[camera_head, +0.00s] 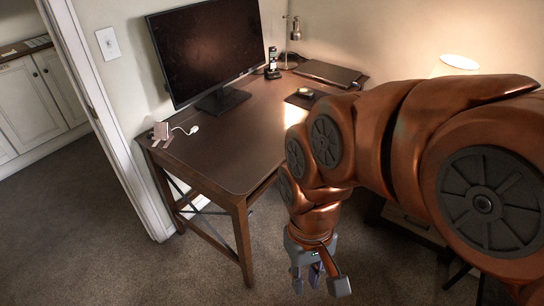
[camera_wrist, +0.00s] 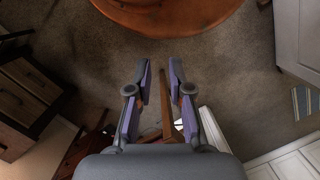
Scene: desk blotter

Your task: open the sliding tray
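The brown wooden desk (camera_head: 225,140) stands against the wall, with its front edge facing me. A narrow dark strip under the desktop's right front edge may be the sliding tray; my arm covers that side, so I cannot tell how far it is out. My gripper (camera_head: 318,285) hangs low over the carpet, right of the desk's near leg and below desktop height. Its two fingers are apart and nothing is between them. In the wrist view my gripper (camera_wrist: 161,66) shows purple finger pads spread apart, with carpet and a brown leg-like bar beyond.
A monitor (camera_head: 205,45), a laptop (camera_head: 328,73) and a desk lamp (camera_head: 291,35) stand on the desk. A lit lamp (camera_head: 458,65) is behind my arm. A drawer cabinet (camera_wrist: 30,85) is at left in the wrist view. Carpet (camera_head: 130,270) in front is clear.

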